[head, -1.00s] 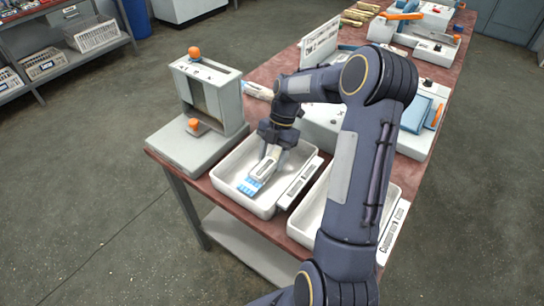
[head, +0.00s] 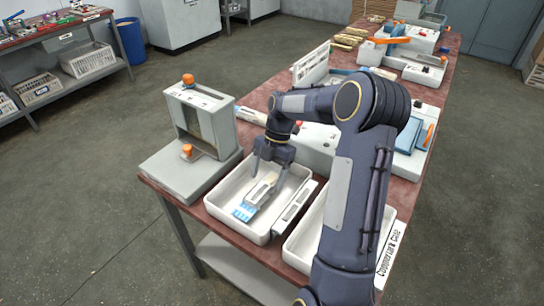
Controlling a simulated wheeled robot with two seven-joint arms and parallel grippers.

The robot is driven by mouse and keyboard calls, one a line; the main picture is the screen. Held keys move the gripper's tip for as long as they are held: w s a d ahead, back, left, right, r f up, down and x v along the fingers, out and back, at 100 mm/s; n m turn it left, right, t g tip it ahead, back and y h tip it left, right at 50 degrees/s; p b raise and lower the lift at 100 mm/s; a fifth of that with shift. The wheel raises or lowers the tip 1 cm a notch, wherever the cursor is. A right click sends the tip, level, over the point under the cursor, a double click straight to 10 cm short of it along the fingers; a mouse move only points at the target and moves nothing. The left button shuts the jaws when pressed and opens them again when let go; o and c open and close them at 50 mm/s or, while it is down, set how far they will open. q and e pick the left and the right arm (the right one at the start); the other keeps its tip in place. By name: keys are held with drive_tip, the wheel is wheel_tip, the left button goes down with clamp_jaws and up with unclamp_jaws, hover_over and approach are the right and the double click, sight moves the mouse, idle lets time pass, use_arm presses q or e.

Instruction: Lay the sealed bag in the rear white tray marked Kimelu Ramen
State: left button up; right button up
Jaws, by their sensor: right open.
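The sealed bag (head: 244,211), pale with a blue-and-white end, lies in a white tray (head: 226,230) at the table's near left corner. The tray carries a label strip on its right rim, too small to read. My right gripper (head: 268,178) is just above the bag's far end, fingers spread apart. Whether a finger still touches the bag is hard to tell. A second white tray (head: 297,246) stands to the right, partly hidden behind my right arm; its label ends in "Cup". My left gripper is out of view.
A grey press-like machine (head: 195,120) with orange knobs stands left of the tray. White machines (head: 405,60) and tan bundles (head: 350,36) stand farther along the red-brown table. A side table with baskets (head: 88,60) and a blue bin (head: 131,40) are at back left.

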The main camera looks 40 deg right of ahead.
drive_tip(key=v, duration=0.9)
wheel_tip(320, 180, up, 6)
drive_tip(key=m+t+h, duration=0.1)
drive_tip(key=m+t, duration=0.1)
drive_tip(key=m, duration=0.3)
hover_over(268, 194)
drive_tip(key=s+a+f+m+t, duration=0.1)
drive_tip(key=s+a+m+t, duration=0.1)
drive_tip(key=s+a+m, duration=0.5)
drive_tip(key=s+a+f+m+t, duration=0.2)
drive_tip(key=s+a+m, duration=0.5)
drive_tip(key=s+m, duration=0.2)
drive_tip(key=shift+s+f+m+t, duration=0.35)
drive_tip(key=shift+s+m+t, duration=0.05)
drive_tip(key=shift+m, duration=0.6)
wheel_tip(268, 194, up, 2)
drive_tip(key=shift+r+p, duration=0.1)
drive_tip(key=shift+p, duration=1.05)
